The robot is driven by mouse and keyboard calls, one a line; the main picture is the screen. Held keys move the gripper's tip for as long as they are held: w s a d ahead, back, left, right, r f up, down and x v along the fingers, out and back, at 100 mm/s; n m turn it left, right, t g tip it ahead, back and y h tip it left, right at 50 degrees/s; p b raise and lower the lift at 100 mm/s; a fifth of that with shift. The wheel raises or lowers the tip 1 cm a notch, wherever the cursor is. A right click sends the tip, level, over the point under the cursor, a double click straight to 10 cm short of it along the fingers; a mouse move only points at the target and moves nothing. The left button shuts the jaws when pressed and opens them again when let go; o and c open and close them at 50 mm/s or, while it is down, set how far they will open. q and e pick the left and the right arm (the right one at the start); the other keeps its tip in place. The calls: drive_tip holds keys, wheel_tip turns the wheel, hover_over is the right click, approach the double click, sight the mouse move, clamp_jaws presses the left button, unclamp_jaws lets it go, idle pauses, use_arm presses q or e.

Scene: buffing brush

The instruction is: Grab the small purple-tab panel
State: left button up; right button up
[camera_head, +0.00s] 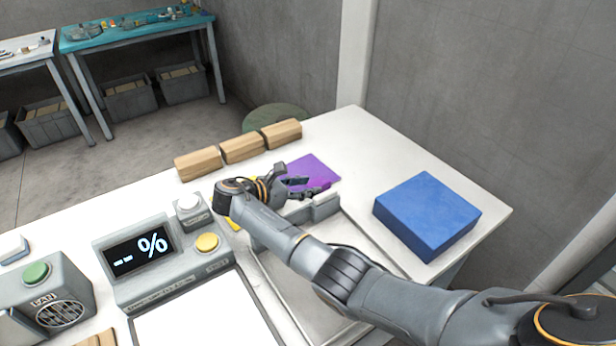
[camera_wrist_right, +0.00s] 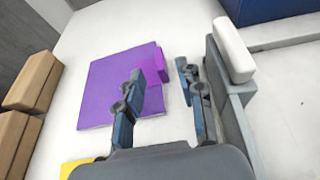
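The purple panel (camera_head: 314,172) lies flat on the white table, partly hidden by my right gripper in the head view. In the right wrist view the panel (camera_wrist_right: 105,90) is a flat purple square with a small brighter purple tab (camera_wrist_right: 155,66) at its right edge. My right gripper (camera_head: 297,181) is over the panel's near edge. In the wrist view its two fingers (camera_wrist_right: 160,72) are apart, with the tab roughly between and just beyond their tips. Nothing is held; contact with the tab cannot be told. My left gripper is not in view.
A grey fixture with a white end block (camera_wrist_right: 233,50) stands close to the right finger. Wooden blocks (camera_head: 242,148) line the far edge. A blue block (camera_head: 427,213) sits at right. A display box (camera_head: 140,252) and yellow button (camera_head: 207,243) are at left.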

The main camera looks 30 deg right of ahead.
sight(322, 184)
drive_tip(key=x, duration=0.7)
drive_tip(key=shift+w+f, duration=0.1)
drive_tip(key=shift+w, duration=0.05)
clamp_jaws()
